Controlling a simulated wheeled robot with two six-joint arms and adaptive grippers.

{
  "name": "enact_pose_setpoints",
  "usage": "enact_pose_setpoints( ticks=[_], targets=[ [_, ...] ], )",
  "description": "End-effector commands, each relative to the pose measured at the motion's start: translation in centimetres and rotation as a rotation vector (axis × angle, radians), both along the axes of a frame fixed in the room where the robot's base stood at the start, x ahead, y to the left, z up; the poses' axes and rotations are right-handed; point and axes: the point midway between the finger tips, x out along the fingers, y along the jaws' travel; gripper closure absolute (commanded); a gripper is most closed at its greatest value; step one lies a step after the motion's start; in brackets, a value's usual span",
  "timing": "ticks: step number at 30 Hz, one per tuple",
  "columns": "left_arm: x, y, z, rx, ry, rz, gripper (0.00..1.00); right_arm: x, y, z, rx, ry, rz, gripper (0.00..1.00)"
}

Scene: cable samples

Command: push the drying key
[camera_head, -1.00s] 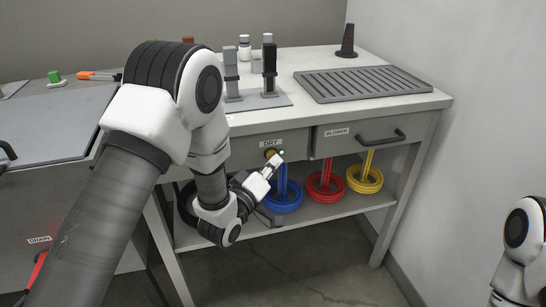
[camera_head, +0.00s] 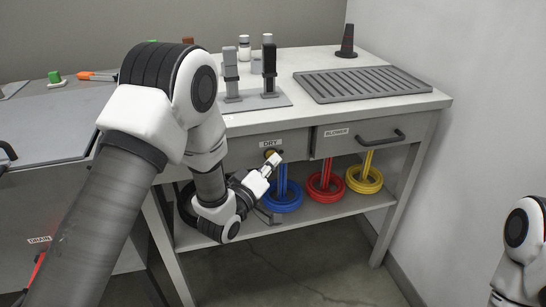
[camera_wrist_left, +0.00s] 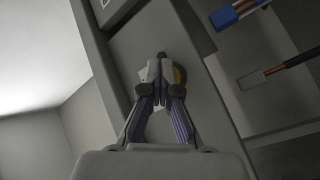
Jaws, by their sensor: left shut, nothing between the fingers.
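The drying key is a yellow round button (camera_head: 269,153) on the front panel of the bench, under a label reading DRY (camera_head: 270,143). In the left wrist view the shut fingertips (camera_wrist_left: 161,58) lie over the panel beside the yellow. My right gripper is not in view; only part of my right arm shows at the lower right.
A drawer labelled BLOWER (camera_head: 337,132) with a dark handle (camera_head: 380,138) is right of the key. Blue (camera_head: 283,199), red (camera_head: 325,187) and yellow (camera_head: 365,180) cable coils sit on the shelf below. A ribbed grey tray (camera_head: 362,84) lies on the bench top.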

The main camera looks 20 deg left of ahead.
Motion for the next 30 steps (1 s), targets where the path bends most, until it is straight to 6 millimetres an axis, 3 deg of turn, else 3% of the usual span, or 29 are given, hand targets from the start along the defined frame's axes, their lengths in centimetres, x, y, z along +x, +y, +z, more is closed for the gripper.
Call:
enact_pose_setpoints(
  ticks=[18, 30],
  targets=[
    [-0.8, -0.5, 0.2, -0.001, -0.003, 0.001, 1.00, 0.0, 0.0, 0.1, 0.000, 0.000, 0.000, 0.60],
    [-4.6, -3.2, 0.2, 0.000, -0.001, -0.001, 1.00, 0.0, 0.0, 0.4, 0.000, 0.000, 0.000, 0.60]
  ],
)
